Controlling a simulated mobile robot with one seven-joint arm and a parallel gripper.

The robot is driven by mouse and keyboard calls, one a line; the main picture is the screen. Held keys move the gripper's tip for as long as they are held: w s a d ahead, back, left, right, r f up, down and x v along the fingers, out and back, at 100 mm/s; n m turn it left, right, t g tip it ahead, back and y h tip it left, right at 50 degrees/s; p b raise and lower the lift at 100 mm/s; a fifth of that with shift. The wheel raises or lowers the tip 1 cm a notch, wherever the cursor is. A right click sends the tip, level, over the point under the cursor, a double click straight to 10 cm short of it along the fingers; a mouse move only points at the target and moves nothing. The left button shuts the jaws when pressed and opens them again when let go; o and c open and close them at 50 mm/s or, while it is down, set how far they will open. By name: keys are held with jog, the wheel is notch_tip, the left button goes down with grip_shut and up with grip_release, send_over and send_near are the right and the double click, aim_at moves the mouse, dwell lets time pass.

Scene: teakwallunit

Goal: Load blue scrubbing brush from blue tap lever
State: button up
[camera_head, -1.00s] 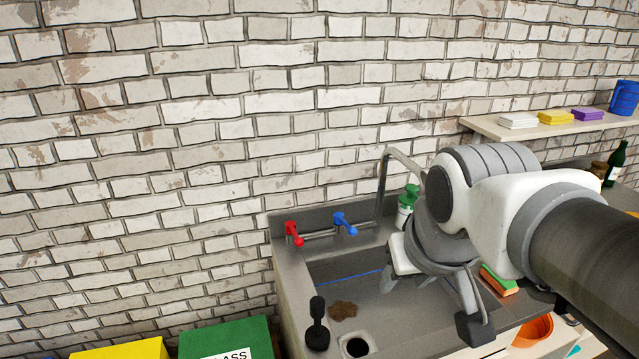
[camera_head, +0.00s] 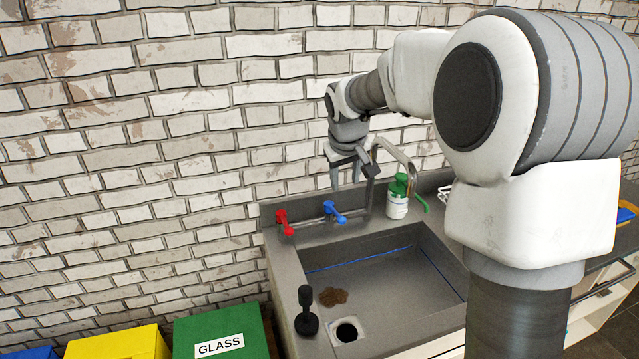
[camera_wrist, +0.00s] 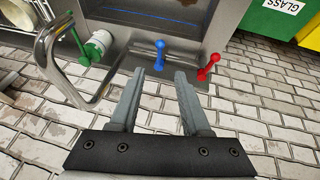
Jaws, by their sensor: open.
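The blue tap lever (camera_head: 335,212) is on the wall side of the sink, right of the red tap lever (camera_head: 284,222). In the wrist view the blue lever (camera_wrist: 160,55) stands just beyond my fingertips, roughly in line with the gap between them. My gripper (camera_head: 347,183) is open and empty, pointing down above the blue lever, beside the tap spout. The wrist view shows its two fingers apart (camera_wrist: 158,76). I cannot make out a separate blue scrubbing brush in either view.
The curved metal spout (camera_head: 400,158) rises close to the right of my gripper. A white bottle with a green top (camera_head: 397,204) stands beside it. The sink basin (camera_head: 390,275) holds a brown patch (camera_head: 333,297). A brick wall is close behind. My arm hides the counter's right part.

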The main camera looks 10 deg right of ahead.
send_near(339, 215)
jog(key=p+x, duration=0.1)
jog(key=x, duration=0.8)
jog(key=shift+f+p, duration=0.2)
jog(key=shift+p, duration=0.1)
jog(key=shift+c, duration=0.3)
grip_shut()
jog(key=shift+n, duration=0.3)
dwell(0.7)
